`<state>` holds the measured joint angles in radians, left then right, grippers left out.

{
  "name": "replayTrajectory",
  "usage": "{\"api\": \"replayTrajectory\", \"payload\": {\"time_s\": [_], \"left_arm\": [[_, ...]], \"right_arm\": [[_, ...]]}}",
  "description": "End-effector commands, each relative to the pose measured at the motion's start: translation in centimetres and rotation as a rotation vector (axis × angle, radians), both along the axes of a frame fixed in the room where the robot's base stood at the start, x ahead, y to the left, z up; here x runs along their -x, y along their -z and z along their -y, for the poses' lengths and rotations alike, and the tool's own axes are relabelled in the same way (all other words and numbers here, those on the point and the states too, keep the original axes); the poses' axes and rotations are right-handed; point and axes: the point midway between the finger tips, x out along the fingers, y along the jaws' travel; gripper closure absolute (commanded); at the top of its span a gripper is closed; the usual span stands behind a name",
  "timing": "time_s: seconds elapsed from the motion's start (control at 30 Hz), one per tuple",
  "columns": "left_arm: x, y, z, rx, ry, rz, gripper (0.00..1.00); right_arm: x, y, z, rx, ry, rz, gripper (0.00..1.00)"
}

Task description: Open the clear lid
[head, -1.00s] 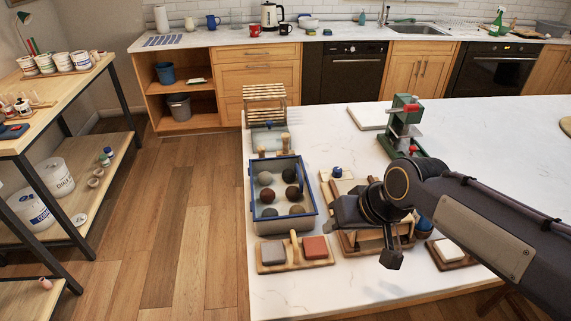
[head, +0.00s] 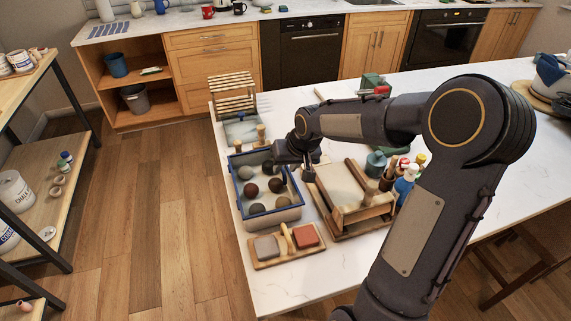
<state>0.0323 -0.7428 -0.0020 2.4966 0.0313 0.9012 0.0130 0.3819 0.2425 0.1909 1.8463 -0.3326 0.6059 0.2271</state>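A pale box (head: 276,219) with a blue rim stands on the white counter at centre left in the head view. Several brown, grey and dark balls show inside it. A clear lid over it cannot be told apart from the box's open top at this size. My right gripper (head: 309,171) is beside the box's far right corner, pointing down, and hides part of that corner. I cannot tell whether it touches the rim. Its fingers are small and dark, so their opening is unclear. My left gripper is not in view.
A wooden holder with two blocks (head: 266,249) lies in front of the box. A wooden frame (head: 359,215), brushes and bottles (head: 405,182) stand to the right. A slatted rack (head: 232,95) is behind. The counter's near front is clear.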

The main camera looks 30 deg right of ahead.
Motion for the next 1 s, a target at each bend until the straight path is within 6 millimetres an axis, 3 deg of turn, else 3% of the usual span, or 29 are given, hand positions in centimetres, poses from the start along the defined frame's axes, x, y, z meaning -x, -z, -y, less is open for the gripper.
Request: {"api": "replayTrajectory", "payload": {"time_s": [0.33,0.57,1.0], "left_arm": [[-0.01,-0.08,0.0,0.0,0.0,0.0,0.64],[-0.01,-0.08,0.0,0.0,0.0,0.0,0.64],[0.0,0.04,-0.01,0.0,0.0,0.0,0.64]], "right_arm": [[-0.2,0.48,-0.04,0.001,-0.001,0.001,0.69],[-0.2,0.46,-0.05,0.001,-0.001,0.001,0.99],[-0.24,0.24,-0.24,0.013,-0.003,-0.002,1.0]]}}
